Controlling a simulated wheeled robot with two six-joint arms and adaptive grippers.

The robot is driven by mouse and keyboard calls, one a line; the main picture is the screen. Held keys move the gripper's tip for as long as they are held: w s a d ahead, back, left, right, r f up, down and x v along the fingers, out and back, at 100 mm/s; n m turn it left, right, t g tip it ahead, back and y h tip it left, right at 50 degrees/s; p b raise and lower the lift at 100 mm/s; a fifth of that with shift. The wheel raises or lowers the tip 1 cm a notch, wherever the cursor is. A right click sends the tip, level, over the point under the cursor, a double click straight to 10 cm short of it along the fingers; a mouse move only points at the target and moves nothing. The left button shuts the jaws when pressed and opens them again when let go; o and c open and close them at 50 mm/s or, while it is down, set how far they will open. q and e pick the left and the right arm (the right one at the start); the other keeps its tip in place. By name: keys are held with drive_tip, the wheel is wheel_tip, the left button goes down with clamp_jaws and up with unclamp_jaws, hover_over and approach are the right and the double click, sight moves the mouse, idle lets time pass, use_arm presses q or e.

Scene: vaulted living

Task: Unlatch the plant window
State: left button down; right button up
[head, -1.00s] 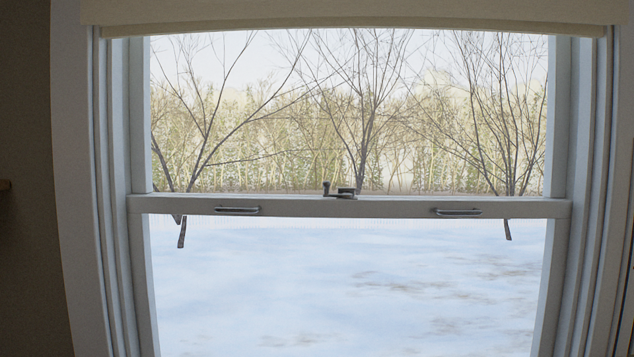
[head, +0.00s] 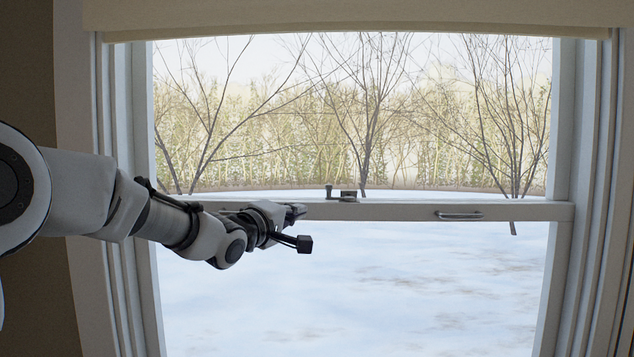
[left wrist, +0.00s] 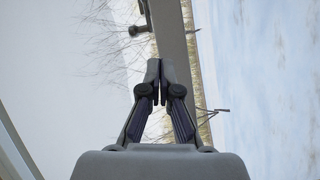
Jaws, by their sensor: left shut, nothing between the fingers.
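The plant window is a white sash window with a horizontal meeting rail (head: 400,210) across its middle. A small dark latch (head: 342,195) with an upright knob sits on top of the rail, near its centre. My left gripper (head: 300,210) is shut and empty, just left of the latch and in front of the rail. In the left wrist view the shut fingers (left wrist: 160,68) point toward the rail (left wrist: 173,45), and the latch knob (left wrist: 138,30) shows beyond the tips, apart from them. My right gripper is not in view.
A metal pull handle (head: 459,215) is on the rail to the right; the left one is hidden behind my arm. A pale shade (head: 350,18) hangs at the top. White side frames (head: 585,200) bound the window. Snow and bare trees lie outside.

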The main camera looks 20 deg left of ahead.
use_arm(q)
wheel_tip(320, 180, up, 4)
drive_tip(key=shift+t, duration=0.3)
drive_tip(key=w+p, duration=0.1)
drive_tip(key=w, duration=0.2)
drive_tip(key=w+p, duration=0.2)
drive_tip(key=w, duration=0.1)
drive_tip(key=w+d+p, duration=0.1)
drive_tip(key=w+p, duration=0.1)
drive_tip(key=w, duration=0.1)
drive_tip(key=shift+w+d+r, duration=0.1)
drive_tip(key=shift+w+r, duration=0.15)
drive_tip(key=shift+r, duration=0.05)
drive_tip(key=shift+s, duration=0.1)
drive_tip(key=shift+f+n, duration=0.1)
drive_tip(key=shift+n, duration=0.2)
